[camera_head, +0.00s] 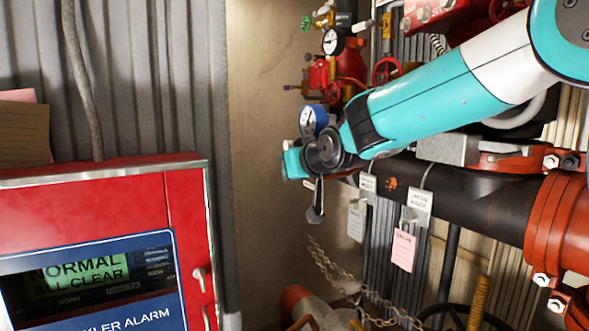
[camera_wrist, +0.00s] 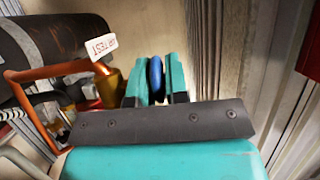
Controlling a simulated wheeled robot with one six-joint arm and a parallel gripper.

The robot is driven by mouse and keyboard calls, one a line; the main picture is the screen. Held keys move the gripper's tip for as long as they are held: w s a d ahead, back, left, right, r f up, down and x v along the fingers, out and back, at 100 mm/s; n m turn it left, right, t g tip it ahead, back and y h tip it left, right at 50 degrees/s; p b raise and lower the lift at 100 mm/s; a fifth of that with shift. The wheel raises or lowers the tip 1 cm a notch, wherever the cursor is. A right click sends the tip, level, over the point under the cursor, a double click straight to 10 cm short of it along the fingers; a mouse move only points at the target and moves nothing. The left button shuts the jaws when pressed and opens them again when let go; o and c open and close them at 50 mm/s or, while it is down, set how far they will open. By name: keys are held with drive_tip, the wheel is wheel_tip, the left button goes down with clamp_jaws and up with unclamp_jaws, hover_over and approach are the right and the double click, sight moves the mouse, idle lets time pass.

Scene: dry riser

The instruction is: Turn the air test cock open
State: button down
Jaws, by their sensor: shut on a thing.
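In the wrist view, my gripper (camera_wrist: 156,80) has its two teal fingers closed on a narrow blue handle (camera_wrist: 155,75), which looks like the lever of the air test cock. A brass fitting (camera_wrist: 111,90) is just left of the fingers. A white tag (camera_wrist: 102,46) hangs above it, its upside-down lettering seeming to include "TEST". How the handle joins the fitting is hidden by the fingers. In the head view, my teal arm reaches in from the upper right and its end is beside the dark pipe; the fingertips and the cock cannot be made out there.
A dark horizontal pipe (camera_head: 460,195) with tags and a pink card (camera_head: 403,250) runs right to a red flange (camera_head: 560,235). A blue gauge (camera_head: 312,119) and red valves stand above my wrist. A red alarm panel (camera_head: 90,190) is at left. An orange bar (camera_wrist: 50,72) lies near my gripper.

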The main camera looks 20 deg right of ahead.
drive_tip(key=c, duration=1.4)
unclamp_jaws()
drive_tip(key=p+v, duration=0.6)
drive_tip(key=v, duration=1.1)
drive_tip(key=shift+r, duration=0.15)
drive_tip(key=shift+s+d, duration=0.1)
drive_tip(key=shift+s, duration=0.05)
